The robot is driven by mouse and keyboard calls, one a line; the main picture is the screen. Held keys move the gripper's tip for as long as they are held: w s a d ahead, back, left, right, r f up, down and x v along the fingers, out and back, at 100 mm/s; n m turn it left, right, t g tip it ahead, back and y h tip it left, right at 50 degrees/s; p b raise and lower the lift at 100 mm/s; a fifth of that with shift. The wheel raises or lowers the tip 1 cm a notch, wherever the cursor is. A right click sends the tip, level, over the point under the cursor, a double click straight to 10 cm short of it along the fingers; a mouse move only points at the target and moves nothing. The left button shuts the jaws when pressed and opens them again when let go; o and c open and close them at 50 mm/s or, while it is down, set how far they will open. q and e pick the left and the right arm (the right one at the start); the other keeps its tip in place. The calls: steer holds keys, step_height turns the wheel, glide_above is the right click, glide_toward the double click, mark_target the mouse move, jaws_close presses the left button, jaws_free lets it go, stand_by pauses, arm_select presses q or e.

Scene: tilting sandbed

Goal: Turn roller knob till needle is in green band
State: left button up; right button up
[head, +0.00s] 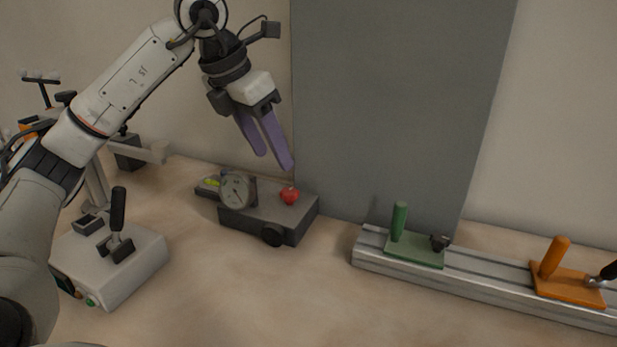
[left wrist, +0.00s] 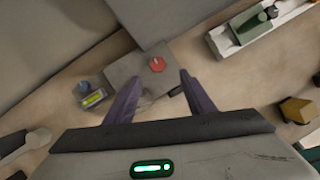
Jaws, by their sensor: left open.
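A dark grey box (head: 250,222) stands on the table with a round dial gauge (head: 237,190) at its left end. A thin needle shows on the pale face; I cannot make out a green band. A small red knob (head: 290,195) sits on top and a black round knob (head: 273,236) is on the front. Which is the roller knob is not clear. My left gripper (head: 276,162), with purple fingers, is open and empty above the box, apart from it. In the left wrist view the red knob (left wrist: 157,63) shows between the fingers. My right gripper is not in view.
A grey panel (head: 390,100) stands behind the box. A rail (head: 485,283) with a green clamp (head: 414,250) and an orange clamp (head: 568,285) lies to the right. A white lever box (head: 130,265) is at left. Table in front of the grey box is clear.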

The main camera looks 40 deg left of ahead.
mark_target(288, 191)
arm_select(q)
steer(key=b+x, duration=0.1)
steer(key=x, duration=0.3)
steer(key=b+x, duration=0.1)
steer(key=x, duration=0.3)
steer(key=shift+s+a+f, duration=0.1)
steer(key=shift+a+f, duration=0.15)
steer(key=shift+f, duration=0.15)
steer(key=shift+w+f, duration=0.3)
steer(key=shift+f, duration=0.15)
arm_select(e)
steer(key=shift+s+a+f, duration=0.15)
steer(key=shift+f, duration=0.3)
arm_select(q)
steer(key=c, duration=1)
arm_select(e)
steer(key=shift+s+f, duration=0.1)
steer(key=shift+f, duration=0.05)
